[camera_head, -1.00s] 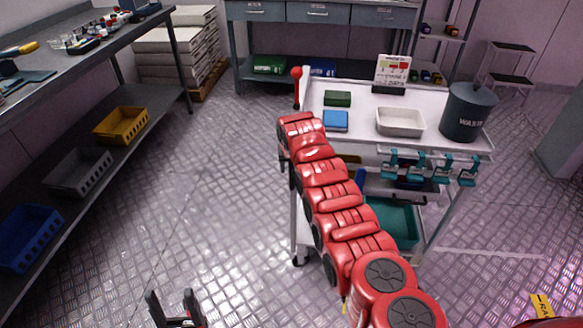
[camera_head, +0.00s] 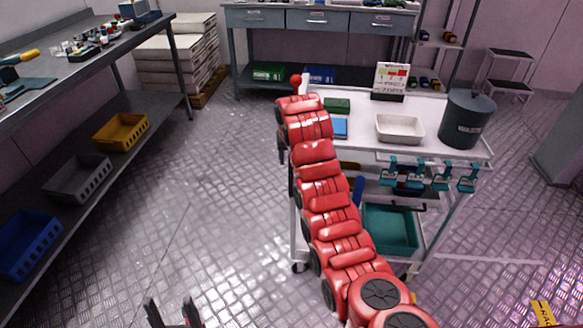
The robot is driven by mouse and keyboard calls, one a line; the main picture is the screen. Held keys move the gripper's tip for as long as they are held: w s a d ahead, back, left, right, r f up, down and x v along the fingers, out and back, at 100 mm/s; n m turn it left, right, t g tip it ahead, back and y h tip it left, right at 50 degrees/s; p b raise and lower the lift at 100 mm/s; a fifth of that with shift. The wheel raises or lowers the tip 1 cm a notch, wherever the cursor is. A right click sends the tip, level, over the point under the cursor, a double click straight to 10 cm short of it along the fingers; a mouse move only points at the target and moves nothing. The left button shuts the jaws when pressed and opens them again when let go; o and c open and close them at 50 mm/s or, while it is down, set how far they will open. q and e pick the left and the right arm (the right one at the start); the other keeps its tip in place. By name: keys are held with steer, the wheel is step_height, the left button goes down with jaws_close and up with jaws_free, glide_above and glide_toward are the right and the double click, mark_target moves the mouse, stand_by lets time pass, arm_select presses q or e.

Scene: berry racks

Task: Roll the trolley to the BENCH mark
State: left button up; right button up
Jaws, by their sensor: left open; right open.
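The trolley (camera_head: 455,154) is a white-topped cart on castors, standing right of centre. A red ball knob (camera_head: 295,80) stands at its far left corner; its stem is now hidden behind my arm. My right arm, red, reaches from the bottom right along the trolley's left side. My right gripper (camera_head: 282,148) is at its far end by that corner, open; only a dark part shows, and contact cannot be told. My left gripper (camera_head: 173,314) is open and empty over the floor at the bottom edge. I see no BENCH mark; a yellow floor label (camera_head: 543,313) is cut off at lower right.
A grey waste bin (camera_head: 467,118), white tray (camera_head: 400,128) and sign (camera_head: 391,80) stand on the trolley. A workbench (camera_head: 92,65) with crates below runs along the left; a drawer bench (camera_head: 318,20) stands behind. The floor (camera_head: 205,200) between is clear.

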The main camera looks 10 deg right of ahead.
steer(key=p+v, duration=0.6)
steer(key=p, duration=0.1)
steer(key=shift+r+p, duration=0.25)
steer(key=shift+p, duration=0.1)
steer(key=shift+s+f, duration=0.1)
steer(key=shift+s, duration=0.05)
